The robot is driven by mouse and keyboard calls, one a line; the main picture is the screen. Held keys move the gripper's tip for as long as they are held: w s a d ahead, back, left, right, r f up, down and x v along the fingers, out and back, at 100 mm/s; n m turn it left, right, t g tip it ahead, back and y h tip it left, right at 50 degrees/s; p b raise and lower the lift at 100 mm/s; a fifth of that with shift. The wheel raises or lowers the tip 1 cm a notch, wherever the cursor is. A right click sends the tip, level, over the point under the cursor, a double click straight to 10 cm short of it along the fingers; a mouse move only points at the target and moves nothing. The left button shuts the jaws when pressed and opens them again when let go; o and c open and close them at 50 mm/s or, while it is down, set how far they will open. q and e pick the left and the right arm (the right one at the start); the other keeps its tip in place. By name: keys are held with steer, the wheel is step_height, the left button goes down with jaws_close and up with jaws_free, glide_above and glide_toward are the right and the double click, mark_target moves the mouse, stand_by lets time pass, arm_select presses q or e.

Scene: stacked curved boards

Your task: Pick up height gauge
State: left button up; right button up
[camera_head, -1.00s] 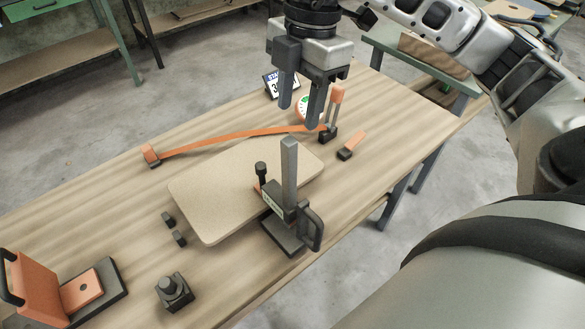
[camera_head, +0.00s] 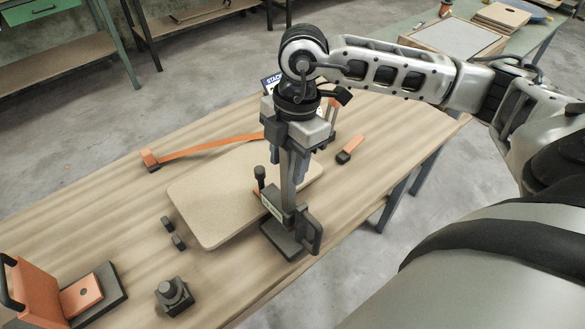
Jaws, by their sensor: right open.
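The height gauge (camera_head: 286,190) stands upright at the near edge of the table, beside the tan board. It has a grey column, a dark base and a dark handle on its right. My right gripper (camera_head: 292,172) is open and pointing down at the upper part of the column. Its fingers show beside the column, overlapping it in the picture; I cannot tell whether they touch it. The top of the column is hidden by the gripper body. My left gripper is out of view.
A tan curved board (camera_head: 215,205) lies beside the gauge. An orange strip (camera_head: 215,144) runs behind it, with a small orange-and-dark piece (camera_head: 350,149) to the right. Small dark blocks (camera_head: 178,242), a dark knob fixture (camera_head: 174,293) and an orange stand (camera_head: 40,290) are at left.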

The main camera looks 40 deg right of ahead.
jaws_close()
steer(key=shift+r, duration=0.1)
stand_by(1.2)
